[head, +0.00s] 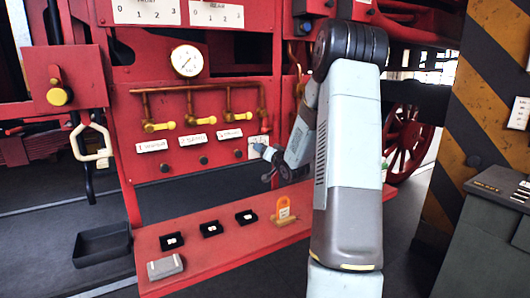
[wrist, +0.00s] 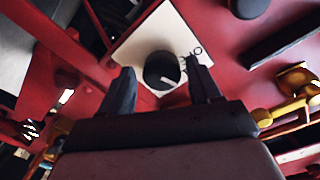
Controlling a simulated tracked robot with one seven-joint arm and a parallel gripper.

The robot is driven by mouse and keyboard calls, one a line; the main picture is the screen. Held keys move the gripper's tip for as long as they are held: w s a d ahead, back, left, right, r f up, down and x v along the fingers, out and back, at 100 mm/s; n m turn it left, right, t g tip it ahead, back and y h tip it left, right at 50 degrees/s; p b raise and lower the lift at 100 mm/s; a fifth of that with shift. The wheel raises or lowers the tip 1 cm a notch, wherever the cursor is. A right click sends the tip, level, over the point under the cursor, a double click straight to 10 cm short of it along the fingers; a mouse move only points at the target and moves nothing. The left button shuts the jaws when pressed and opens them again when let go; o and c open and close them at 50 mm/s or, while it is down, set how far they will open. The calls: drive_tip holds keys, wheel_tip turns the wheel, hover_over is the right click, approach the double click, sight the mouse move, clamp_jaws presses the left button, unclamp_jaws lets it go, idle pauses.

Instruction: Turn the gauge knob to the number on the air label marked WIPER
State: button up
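In the wrist view a dark round knob (wrist: 162,70) with a white pointer mark sits on a white plate (wrist: 140,40). In the head view my gripper (head: 260,150) is at the white plate (head: 254,140), at the right of the red panel, and hides most of the knob. Three white labels (head: 152,146) (head: 192,140) (head: 229,134) hang under brass valves; I cannot read which says WIPER.
A round gauge (head: 187,61) sits above the brass valves (head: 195,121). Two numbered plates (head: 146,11) (head: 216,14) are higher up. The red shelf (head: 225,262) below holds small black trays (head: 210,229), an orange tag (head: 284,210) and a grey block (head: 165,267).

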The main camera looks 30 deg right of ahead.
drive_tip(key=shift+o, duration=0.4)
drive_tip(key=shift+s, duration=0.1)
drive_tip(key=s, duration=1.3)
drive_tip(key=shift+s+r, duration=0.15)
drive_tip(key=shift+s, duration=0.15)
drive_tip(key=s+a+r+n+g+h, duration=0.3)
drive_tip(key=s+a+r+g, duration=0.4)
drive_tip(key=a, duration=0.4)
drive_tip(key=s+a+r+n+g+y, duration=0.1)
drive_tip(key=s+a+g, duration=0.1)
drive_tip(key=s+a, duration=0.4)
drive_tip(key=s+a+r+n+g+y, duration=0.1)
drive_tip(key=s+a, duration=0.6)
drive_tip(key=s, duration=1)
drive_tip(key=shift+s+r+n+g+y, duration=0.35)
drive_tip(key=shift+n+g+y, duration=0.2)
drive_tip(key=shift+g, duration=0.55)
